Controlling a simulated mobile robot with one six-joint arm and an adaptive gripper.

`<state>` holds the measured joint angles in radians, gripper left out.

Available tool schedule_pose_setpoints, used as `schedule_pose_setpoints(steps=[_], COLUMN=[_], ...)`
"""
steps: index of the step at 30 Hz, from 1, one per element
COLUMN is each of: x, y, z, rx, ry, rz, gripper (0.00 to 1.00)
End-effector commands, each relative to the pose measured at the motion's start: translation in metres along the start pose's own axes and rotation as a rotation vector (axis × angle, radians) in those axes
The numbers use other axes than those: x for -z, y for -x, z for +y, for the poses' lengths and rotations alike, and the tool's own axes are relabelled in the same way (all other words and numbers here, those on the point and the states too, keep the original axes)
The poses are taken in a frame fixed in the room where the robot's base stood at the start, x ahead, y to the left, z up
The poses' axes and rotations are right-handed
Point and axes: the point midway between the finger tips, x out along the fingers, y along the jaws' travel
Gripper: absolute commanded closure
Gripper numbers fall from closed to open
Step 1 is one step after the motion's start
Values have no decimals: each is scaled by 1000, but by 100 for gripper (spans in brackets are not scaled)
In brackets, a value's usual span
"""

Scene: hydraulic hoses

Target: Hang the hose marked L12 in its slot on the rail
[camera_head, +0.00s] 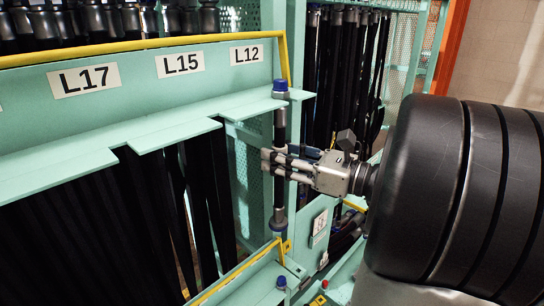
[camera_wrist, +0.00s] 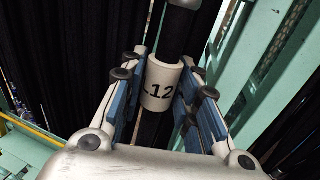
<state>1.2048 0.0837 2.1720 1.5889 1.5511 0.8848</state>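The hose marked L12 (camera_head: 279,195) is black and hangs upright, with a blue cap on its top end and a metal fitting at its lower end. My gripper (camera_head: 284,165) is around its middle. In the wrist view, the white sleeve reading "12" (camera_wrist: 162,88) sits between the blue-padded fingers (camera_wrist: 160,98), which look closed on it. The teal rail (camera_head: 150,130) has notches along its front edge and an L12 label (camera_head: 246,55) near its right end. The hose's top fitting is at the rail's right end, below that label; I cannot tell whether it rests in the slot.
Labels L17 (camera_head: 84,81) and L15 (camera_head: 180,64) are further left, with several black hoses (camera_head: 80,235) hanging beneath the rail. A yellow bar (camera_head: 130,45) runs above the labels. Another hose rack (camera_head: 345,70) stands behind. A lower yellow-edged ledge (camera_head: 240,272) lies below.

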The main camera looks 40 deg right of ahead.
Motion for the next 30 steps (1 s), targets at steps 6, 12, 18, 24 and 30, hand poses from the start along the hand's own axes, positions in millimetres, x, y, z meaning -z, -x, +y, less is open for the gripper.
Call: schedule_pose_setpoints(steps=[6, 12, 18, 24, 30], x=[0, 1, 1, 1, 1], y=[0, 0, 4, 37, 80], z=[0, 0, 0, -2, -2], rx=[0, 0, 2, 7, 7], ry=[0, -1, -2, -1, -2], rz=[1, 1, 3, 2, 2], gripper=[54, 52, 52, 52, 52])
